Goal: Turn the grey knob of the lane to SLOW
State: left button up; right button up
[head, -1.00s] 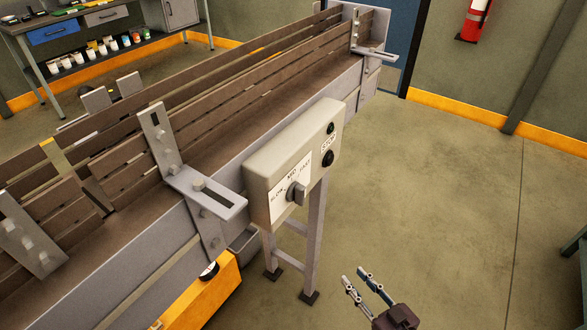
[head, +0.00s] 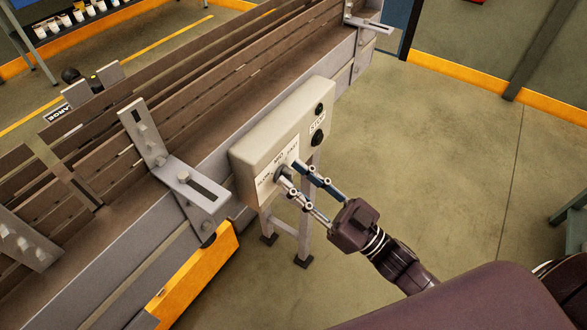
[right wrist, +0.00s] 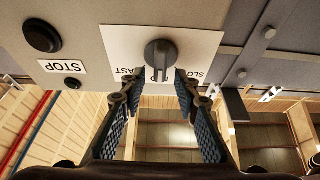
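The grey knob (head: 284,172) sits on a white label (head: 266,184) on the front of the control box (head: 262,148). In the right wrist view the knob (right wrist: 160,53) has its bar pointing down, over the middle word and between the partly hidden SLOW and FAST words, which appear upside down. My right gripper (head: 289,170) is at the knob in the head view. In the right wrist view its two fingers (right wrist: 157,82) are open, one on each side of the bar's lower end, with gaps showing. Contact is not clear. My left gripper is not in view.
A black button (right wrist: 43,36) and a STOP label (right wrist: 63,66) are on the same box. The conveyor lane (head: 190,120) with slatted walls runs behind it. A metal bracket (head: 190,187) sticks out left of the box. Open floor (head: 430,170) lies to the right.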

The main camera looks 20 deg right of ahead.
jog(key=shift+w+a+r, duration=0.25)
jog(key=shift+w+a, duration=0.1)
jog(key=shift+w, duration=0.05)
jog(key=c, duration=0.8)
jog(key=shift+s+f, duration=0.1)
jog(key=shift+f, duration=0.05)
